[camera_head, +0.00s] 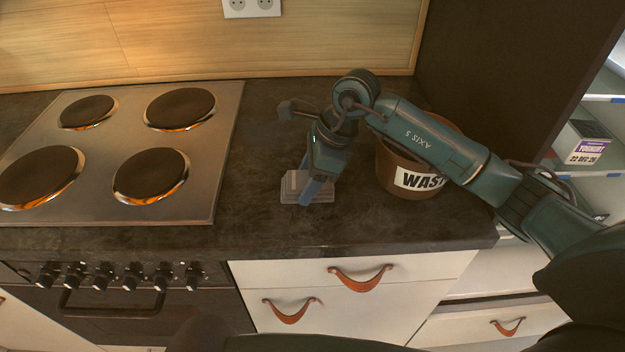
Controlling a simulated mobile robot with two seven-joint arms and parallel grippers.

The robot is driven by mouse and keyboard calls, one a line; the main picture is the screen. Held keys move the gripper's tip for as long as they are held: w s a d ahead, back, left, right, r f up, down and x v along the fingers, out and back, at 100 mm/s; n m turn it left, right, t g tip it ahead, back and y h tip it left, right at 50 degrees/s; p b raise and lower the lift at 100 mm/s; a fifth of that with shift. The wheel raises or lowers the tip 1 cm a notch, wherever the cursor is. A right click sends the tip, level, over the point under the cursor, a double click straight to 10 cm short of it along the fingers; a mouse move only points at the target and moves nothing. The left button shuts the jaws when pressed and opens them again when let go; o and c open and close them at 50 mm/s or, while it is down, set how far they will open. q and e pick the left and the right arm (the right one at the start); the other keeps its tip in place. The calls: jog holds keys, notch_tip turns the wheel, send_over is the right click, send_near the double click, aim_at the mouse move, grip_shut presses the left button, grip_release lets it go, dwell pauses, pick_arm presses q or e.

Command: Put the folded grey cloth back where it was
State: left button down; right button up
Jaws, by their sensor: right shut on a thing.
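The folded grey cloth (293,187) is at the front part of the dark countertop, between the stove and the brown bin. My right gripper (309,198) reaches down at it from above, shut on the cloth, and its fingers cover part of it. The cloth looks flat and layered. I cannot tell whether it touches the counter or is held just above it. My left gripper does not show.
A stove (130,150) with several dark hotplates is on the left. A brown bin (392,166) with a "WAS…" label stands right of the gripper, partly behind my right arm. Drawers (350,270) with leather pulls are below. Bare counter (250,215) lies around the cloth.

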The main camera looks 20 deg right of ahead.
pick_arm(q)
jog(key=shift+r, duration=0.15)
pick_arm(e)
jog(key=shift+r, duration=0.1)
jog(key=shift+a, duration=0.1)
jog(key=o, duration=0.5)
jog(key=shift+f, duration=0.2)
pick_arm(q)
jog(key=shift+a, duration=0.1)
pick_arm(e)
jog(key=o, duration=0.4)
jog(key=shift+o, duration=0.2)
jog(key=shift+r, duration=0.1)
jog(key=shift+r, duration=0.2)
pick_arm(q)
jog(key=p, duration=0.2)
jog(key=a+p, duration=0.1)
jog(key=p, duration=0.1)
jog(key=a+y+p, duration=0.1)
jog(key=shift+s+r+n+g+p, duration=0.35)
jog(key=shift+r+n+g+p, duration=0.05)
pick_arm(e)
jog(key=v, duration=1.2)
